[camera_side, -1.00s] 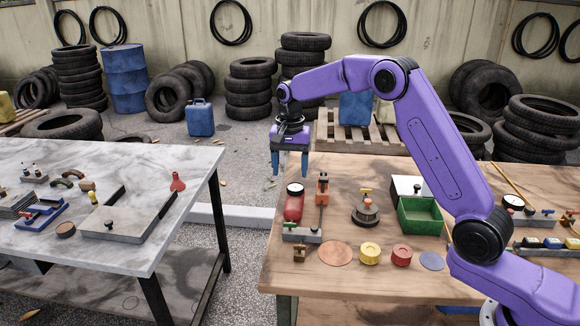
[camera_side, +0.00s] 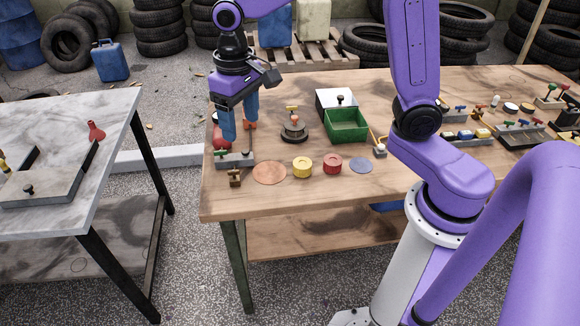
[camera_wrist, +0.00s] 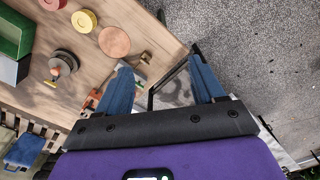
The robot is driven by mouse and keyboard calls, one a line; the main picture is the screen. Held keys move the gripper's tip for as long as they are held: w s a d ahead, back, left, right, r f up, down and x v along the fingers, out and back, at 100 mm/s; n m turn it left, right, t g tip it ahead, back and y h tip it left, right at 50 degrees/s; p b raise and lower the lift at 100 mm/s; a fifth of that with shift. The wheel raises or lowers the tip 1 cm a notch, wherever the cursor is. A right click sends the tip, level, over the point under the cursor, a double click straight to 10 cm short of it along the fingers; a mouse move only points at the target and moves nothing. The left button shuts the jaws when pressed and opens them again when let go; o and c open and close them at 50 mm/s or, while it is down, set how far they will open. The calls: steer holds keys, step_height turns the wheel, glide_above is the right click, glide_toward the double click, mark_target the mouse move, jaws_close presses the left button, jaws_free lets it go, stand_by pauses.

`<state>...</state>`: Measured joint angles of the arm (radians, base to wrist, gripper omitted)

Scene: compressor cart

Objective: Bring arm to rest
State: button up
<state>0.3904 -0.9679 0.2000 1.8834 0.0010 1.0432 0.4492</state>
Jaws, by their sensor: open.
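My gripper (camera_side: 240,132) is open and empty, its blue fingers pointing down over the left end of the wooden bench (camera_side: 222,205). In the side view it stands in front of the red tank (camera_side: 215,137) and hides much of it. An orange part (camera_side: 250,125) shows beside the fingers. A grey block with a green knob (camera_side: 235,160) lies just below the fingertips in the picture; I cannot tell the height gap. In the wrist view the fingers (camera_wrist: 160,68) are spread wide, with nothing held between them.
A copper disc (camera_side: 269,173), yellow cap (camera_side: 302,167), red cap (camera_side: 332,163) and blue disc (camera_side: 361,165) lie along the front. Behind are a round valve piece (camera_side: 294,128) and green bin (camera_side: 347,126). A marble-topped table (camera_side: 95,165) stands left, across a floor gap.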

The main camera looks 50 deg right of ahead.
steer(key=s+d+n, duration=0.2)
steer(key=s+n, duration=0.1)
steer(key=s, duration=0.5)
steer(key=s+d+f+n, duration=0.1)
steer(key=s+d+n, duration=0.2)
steer(key=s, duration=0.5)
steer(key=s+d+f+n, duration=0.1)
steer(key=s+d+n, duration=0.2)
steer(key=s+n, duration=0.2)
steer(key=s, duration=0.3)
